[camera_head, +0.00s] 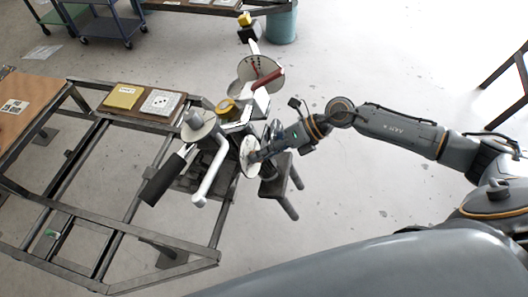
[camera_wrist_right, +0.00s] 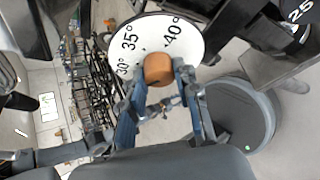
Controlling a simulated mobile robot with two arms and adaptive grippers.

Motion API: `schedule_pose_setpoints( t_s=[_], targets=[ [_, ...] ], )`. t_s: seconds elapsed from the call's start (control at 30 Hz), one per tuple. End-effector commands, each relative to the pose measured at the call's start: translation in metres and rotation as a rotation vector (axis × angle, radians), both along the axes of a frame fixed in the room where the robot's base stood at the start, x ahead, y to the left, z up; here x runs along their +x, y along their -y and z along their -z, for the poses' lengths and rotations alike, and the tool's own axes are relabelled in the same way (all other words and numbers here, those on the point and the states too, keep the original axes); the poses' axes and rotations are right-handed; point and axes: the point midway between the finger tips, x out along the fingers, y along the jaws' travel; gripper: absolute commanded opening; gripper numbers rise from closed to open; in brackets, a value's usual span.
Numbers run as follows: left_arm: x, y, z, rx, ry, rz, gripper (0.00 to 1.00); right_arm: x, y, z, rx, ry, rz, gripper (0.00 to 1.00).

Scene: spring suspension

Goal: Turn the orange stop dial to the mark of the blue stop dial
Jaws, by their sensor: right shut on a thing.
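The orange stop dial (camera_wrist_right: 158,68) shows in the right wrist view as an orange knob on a white disc. The disc (camera_wrist_right: 132,57) carries black degree marks reading 30°, 35° and 40°. My right gripper (camera_wrist_right: 162,80) has its two fingers on either side of the knob and is shut on it. In the head view the white disc (camera_head: 247,163) is seen at an angle, and my right gripper (camera_head: 257,155) reaches it from the right, covering the knob. I cannot make out the blue stop dial in either view. My left gripper is not in view.
A metal frame table (camera_head: 215,240) carries the suspension rig with a black-handled lever (camera_head: 165,180) and a white bent bar (camera_head: 212,175). A wooden board (camera_head: 130,115) lies behind. Part of another dial marked 25 (camera_wrist_right: 300,12) shows top right in the wrist view.

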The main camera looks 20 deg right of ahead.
Motion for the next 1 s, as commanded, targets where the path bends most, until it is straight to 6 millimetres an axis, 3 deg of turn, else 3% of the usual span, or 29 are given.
schedule_pose_setpoints(
  t_s=[0.5, 1.0],
  targets=[
    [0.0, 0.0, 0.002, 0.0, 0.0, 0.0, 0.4, -0.002, -0.001, 0.001, -0.24, 0.354, -0.183, 0.0],
    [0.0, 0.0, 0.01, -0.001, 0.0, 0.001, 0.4, -0.003, -0.001, 0.001, -0.357, 0.523, -0.27, 0.0]
  ],
)
